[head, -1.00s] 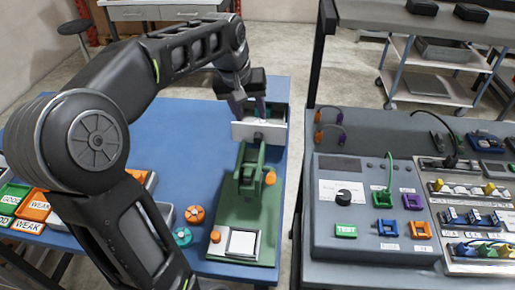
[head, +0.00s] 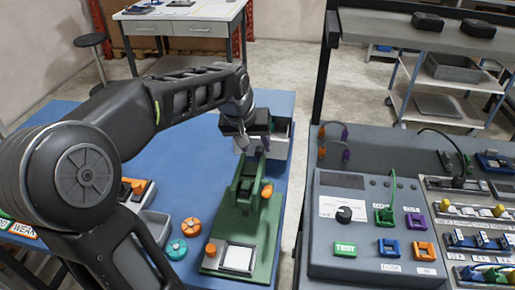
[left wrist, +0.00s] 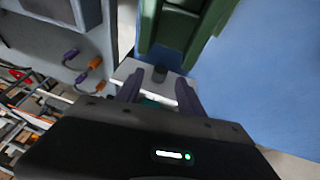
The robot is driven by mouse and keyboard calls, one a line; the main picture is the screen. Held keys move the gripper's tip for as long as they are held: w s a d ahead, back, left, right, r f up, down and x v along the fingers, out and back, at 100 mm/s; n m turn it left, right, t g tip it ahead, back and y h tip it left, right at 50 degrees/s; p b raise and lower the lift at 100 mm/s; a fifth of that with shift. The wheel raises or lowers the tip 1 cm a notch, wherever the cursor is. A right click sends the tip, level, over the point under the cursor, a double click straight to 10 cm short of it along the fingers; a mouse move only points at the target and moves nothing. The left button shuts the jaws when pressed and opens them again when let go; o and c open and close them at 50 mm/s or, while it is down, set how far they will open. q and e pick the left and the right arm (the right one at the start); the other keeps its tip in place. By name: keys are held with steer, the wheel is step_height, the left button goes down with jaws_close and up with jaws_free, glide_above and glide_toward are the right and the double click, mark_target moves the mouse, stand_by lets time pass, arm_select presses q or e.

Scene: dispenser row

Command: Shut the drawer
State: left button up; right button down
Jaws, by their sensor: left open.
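The drawer (head: 276,146) has a pale front and stands at the far right end of the blue table, behind the green press. Its open top shows a dark inside with something teal in it. My left gripper (head: 254,148) is at the drawer front and hides its left part and the knob in the head view. In the left wrist view the purple fingers (left wrist: 160,90) are open, one on each side of the dark knob (left wrist: 160,72) on the pale front (left wrist: 124,70). I cannot tell whether they touch it. My right gripper is not in view.
The green press (head: 243,215) stands just in front of the drawer. Orange (head: 191,226) and teal (head: 177,249) round pieces lie left of it. A grey test bench (head: 310,215) is close on the right, across a narrow gap. The blue table left of the drawer is clear.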

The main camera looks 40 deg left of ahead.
mark_target(258, 151)
arm_select(q)
steer(key=shift+x, duration=1.7)
steer(key=shift+c, duration=0.3)
jaws_close()
